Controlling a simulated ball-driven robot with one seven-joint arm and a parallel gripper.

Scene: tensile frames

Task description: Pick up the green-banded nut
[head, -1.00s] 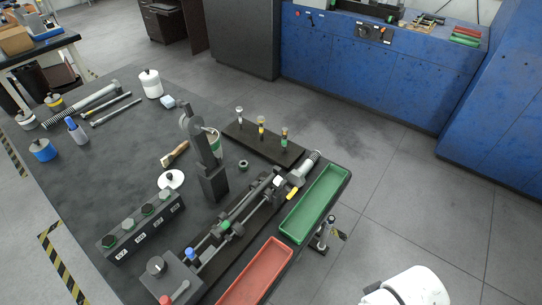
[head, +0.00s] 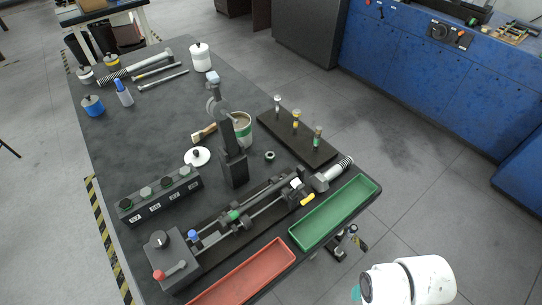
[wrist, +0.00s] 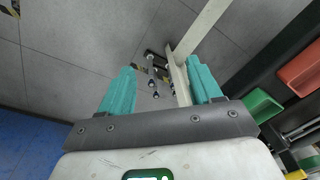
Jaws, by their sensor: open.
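The green-banded nut (head: 270,155) appears as a small dark ring with green on it. It lies flat on the dark table (head: 112,165), between the green-banded can and the board of upright pins. My gripper shows in the wrist view as two teal fingers (wrist: 160,72), spread apart with nothing held between them. They point down past the table edge toward the floor. In the head view only a bit of teal (head: 356,293) shows beside my white arm, off the table's near right side. The nut is not seen in the wrist view.
A green tray (head: 373,184) and a red tray (head: 288,249) line the near table edge. A black rod fixture (head: 210,239), a dark upright stand (head: 234,170) and a pin board (head: 268,122) surround the nut. A pale table leg (wrist: 180,75) stands close to my fingers.

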